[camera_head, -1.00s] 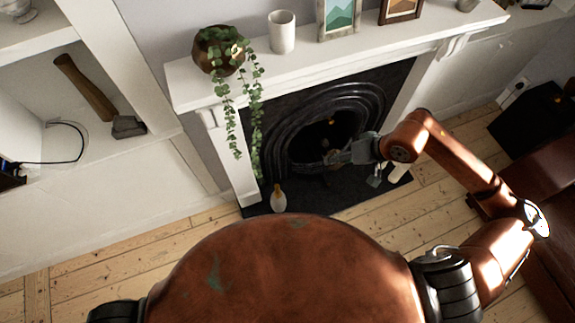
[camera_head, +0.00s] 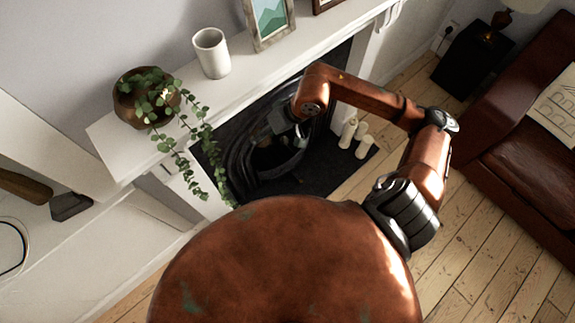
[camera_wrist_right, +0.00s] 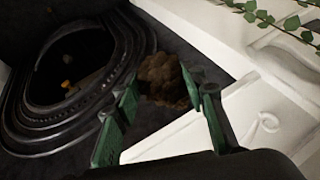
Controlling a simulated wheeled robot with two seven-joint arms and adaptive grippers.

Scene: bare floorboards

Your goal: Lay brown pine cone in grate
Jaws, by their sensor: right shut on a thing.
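The brown pine cone (camera_wrist_right: 165,80) shows in the right wrist view between the fingertips of my right gripper (camera_wrist_right: 165,100), which is shut on it. In the head view my right gripper (camera_head: 262,132) reaches into the front of the fireplace, and I cannot make out the cone there. The dark fireplace opening (camera_wrist_right: 72,72) lies left of the cone in the wrist view, with small orange and yellowish bits inside. The grate itself is too dark to make out clearly. My left gripper is not in view.
A black ridged arch (camera_wrist_right: 105,92) frames the opening. White candles (camera_head: 348,132) stand on the dark hearth (camera_head: 330,165) to the right. A trailing plant (camera_head: 150,97) and a white cup (camera_head: 211,52) stand on the mantel above. A brown sofa (camera_head: 530,140) is at the right.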

